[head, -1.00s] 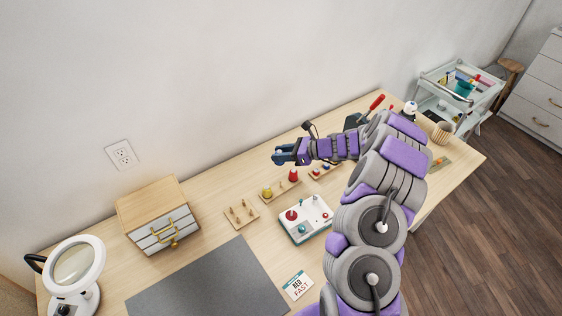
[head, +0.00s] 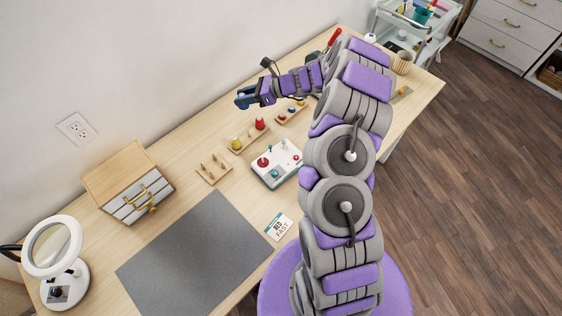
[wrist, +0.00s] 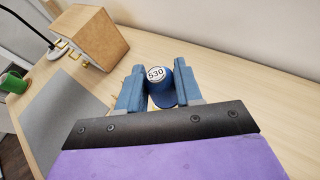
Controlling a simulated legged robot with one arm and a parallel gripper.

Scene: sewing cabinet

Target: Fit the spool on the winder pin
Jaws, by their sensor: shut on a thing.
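The blue spool (wrist: 161,84) with a white cap reading 530 sits between the two blue fingers of my gripper (wrist: 159,88) in the wrist view. My gripper (head: 246,97) is shut on it and holds it near the wall, above the back part of the table. The white winder box (head: 277,163) stands on the table below and slightly right of my gripper in the head view. It bears a red disc (head: 263,162) and small upright posts. Which post is the winder pin is too small to tell. The spool is apart from the winder.
Wooden peg racks (head: 214,168) stand left of the winder; another holds yellow and red spools (head: 260,124). A drawer cabinet (head: 129,182), grey mat (head: 196,252), ring lamp (head: 58,283) and a card reading FAST (head: 278,226) lie leftward and in front. The mat is clear.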

